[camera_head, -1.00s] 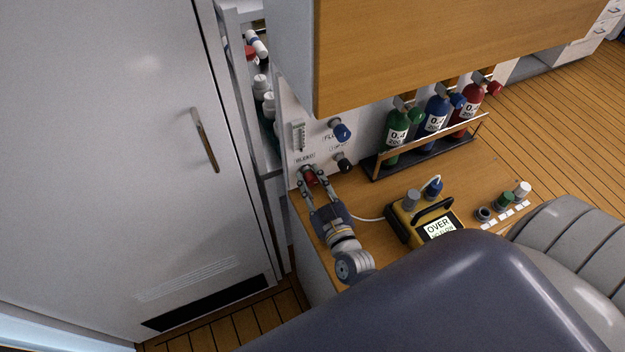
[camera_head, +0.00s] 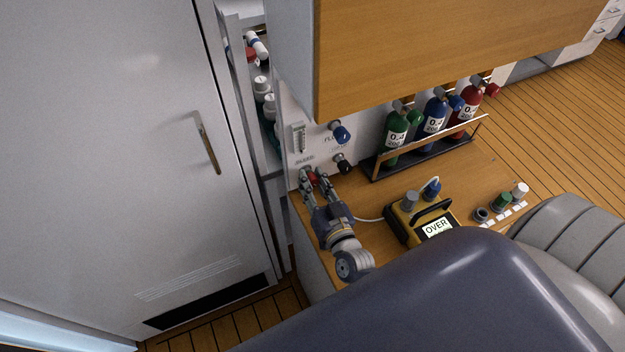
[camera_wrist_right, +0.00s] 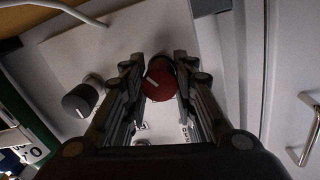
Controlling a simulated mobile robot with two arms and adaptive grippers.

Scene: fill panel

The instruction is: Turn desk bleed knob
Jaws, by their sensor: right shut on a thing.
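The red bleed knob (camera_head: 312,177) sits low on the white panel (camera_head: 296,112), under a small label. It also shows in the right wrist view (camera_wrist_right: 160,84), with a pale pointer line on its face. My right gripper (camera_head: 314,174) is at the panel with its fingers on both sides of the knob, shut on it. In the right wrist view the fingers (camera_wrist_right: 160,90) flank the knob; the exact contact is hard to see. My left gripper is not in view.
A blue knob (camera_head: 342,134) and a black knob (camera_head: 343,164) are close by on the panel. A yellow meter (camera_head: 407,224) with a cable stands on the desk. Green, blue and red bottles (camera_head: 436,115) stand in a rack. A wooden cabinet (camera_head: 440,50) overhangs the panel.

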